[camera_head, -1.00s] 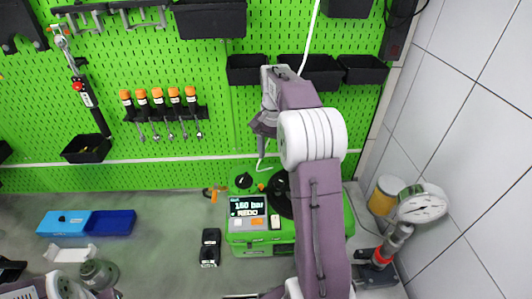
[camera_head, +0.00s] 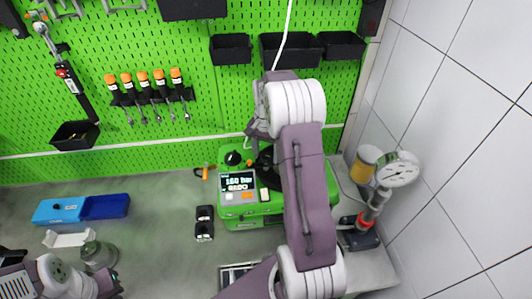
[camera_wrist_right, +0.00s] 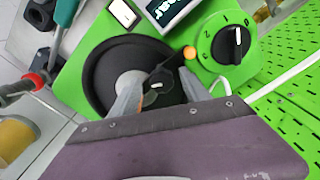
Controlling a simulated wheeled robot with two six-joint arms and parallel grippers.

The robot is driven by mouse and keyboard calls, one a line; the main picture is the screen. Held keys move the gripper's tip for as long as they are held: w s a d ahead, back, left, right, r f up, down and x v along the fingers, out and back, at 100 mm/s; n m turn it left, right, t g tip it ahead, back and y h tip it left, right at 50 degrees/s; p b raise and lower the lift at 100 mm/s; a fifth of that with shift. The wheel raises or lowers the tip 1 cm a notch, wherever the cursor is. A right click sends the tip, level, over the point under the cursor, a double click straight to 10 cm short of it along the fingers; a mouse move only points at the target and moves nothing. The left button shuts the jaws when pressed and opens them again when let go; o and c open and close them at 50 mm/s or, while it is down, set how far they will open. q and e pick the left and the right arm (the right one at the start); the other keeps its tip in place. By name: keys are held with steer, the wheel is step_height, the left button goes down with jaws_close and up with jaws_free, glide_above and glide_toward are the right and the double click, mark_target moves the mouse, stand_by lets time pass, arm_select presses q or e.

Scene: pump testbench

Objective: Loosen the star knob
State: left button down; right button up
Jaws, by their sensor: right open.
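In the right wrist view, a dark lobed knob (camera_wrist_right: 158,88) with a small white mark, apparently the star knob, sits over a round black disc (camera_wrist_right: 98,72) on the green pump unit (camera_wrist_right: 75,112). My right gripper (camera_wrist_right: 160,97) is open, its grey fingers on either side of the knob; I cannot tell whether they touch it. In the head view, my right gripper (camera_head: 260,135) is at the back of the green unit (camera_head: 250,210) and hides the knob. My left arm is at the lower left; its gripper (camera_head: 108,286) shows only partly, jaws unclear.
A black selector dial (camera_wrist_right: 231,45) and an orange button (camera_wrist_right: 190,52) are close to the right gripper. A gauge (camera_head: 398,169) stands right of the unit, near the tiled wall. A blue tray (camera_head: 105,206) and a glass jar (camera_head: 98,256) are at left.

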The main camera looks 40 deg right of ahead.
steer(key=shift+w+d+f, duration=0.1)
steer(key=shift+w+d, duration=0.05)
steer(key=shift+w, duration=0.1)
steer(key=c, duration=0.7)
jaws_close()
